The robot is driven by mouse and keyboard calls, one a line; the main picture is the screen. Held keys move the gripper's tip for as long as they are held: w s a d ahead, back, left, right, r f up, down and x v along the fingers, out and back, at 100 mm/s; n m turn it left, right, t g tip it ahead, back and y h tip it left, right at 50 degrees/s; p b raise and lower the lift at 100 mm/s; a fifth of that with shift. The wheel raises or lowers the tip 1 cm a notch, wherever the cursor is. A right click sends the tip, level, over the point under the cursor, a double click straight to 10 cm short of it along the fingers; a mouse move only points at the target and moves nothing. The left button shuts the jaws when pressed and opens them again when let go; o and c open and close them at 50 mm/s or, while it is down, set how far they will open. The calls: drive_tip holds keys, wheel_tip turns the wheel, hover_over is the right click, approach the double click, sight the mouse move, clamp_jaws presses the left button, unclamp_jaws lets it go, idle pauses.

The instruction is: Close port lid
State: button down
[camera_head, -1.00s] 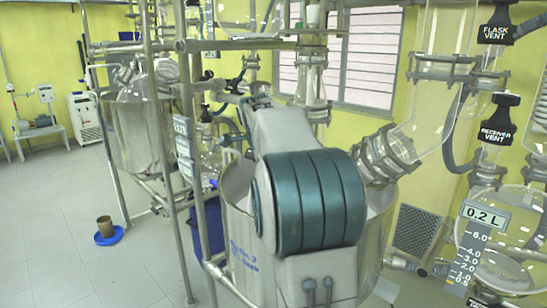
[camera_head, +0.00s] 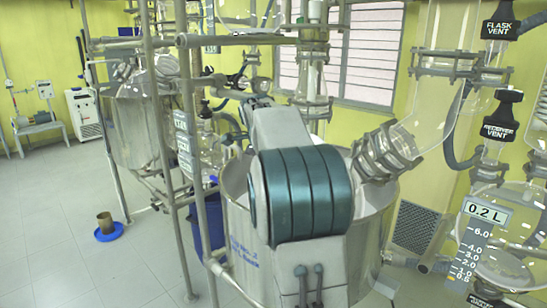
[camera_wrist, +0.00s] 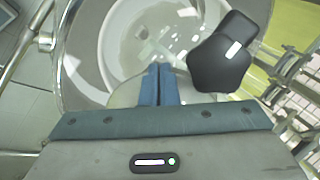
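The steel reactor vessel (camera_head: 370,225) stands in front of me, mostly behind my arm in the head view. In the wrist view, its pale rim (camera_wrist: 88,50) curves around a light interior with glassy fittings. My gripper (camera_wrist: 160,72) shows there as two blue fingers side by side, almost touching, over the vessel. I see nothing clearly held between them. A black knob-like piece with a white label (camera_wrist: 222,62) is just right of the fingertips. A port lid cannot be made out for certain; a pale rounded shape is partly behind the fingers. The head view hides my gripper.
Metal frame posts (camera_head: 212,220) stand close on the left. Glass piping (camera_head: 388,152) and the vent knobs (camera_head: 501,112) are on the right. A blue dish with a brown cup (camera_head: 107,230) sits on the open floor at left.

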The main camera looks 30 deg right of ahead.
drive_tip(key=s+a+r, duration=0.3)
drive_tip(key=a+r, duration=0.4)
drive_tip(key=r, duration=0.4)
drive_tip(key=shift+s+a+b, duration=0.2)
drive_tip(key=shift+a+b, duration=0.05)
drive_tip(key=shift+b, duration=0.2)
drive_tip(key=s+a+f+n+y, duration=0.1)
drive_tip(key=s+a+f+n, duration=0.4)
drive_tip(key=s, duration=0.5)
drive_tip(key=s+a+f+n+g+y, duration=0.1)
drive_tip(key=s+a+f+n, duration=0.4)
drive_tip(key=s+f+n, duration=0.4)
drive_tip(key=s+a+f+n+y, duration=0.2)
drive_tip(key=s+a+f+n, duration=0.3)
drive_tip(key=s+f+n, duration=0.3)
wheel_tip(320, 180, down, 2)
drive_tip(key=s, duration=0.3)
drive_tip(key=shift+w, duration=0.1)
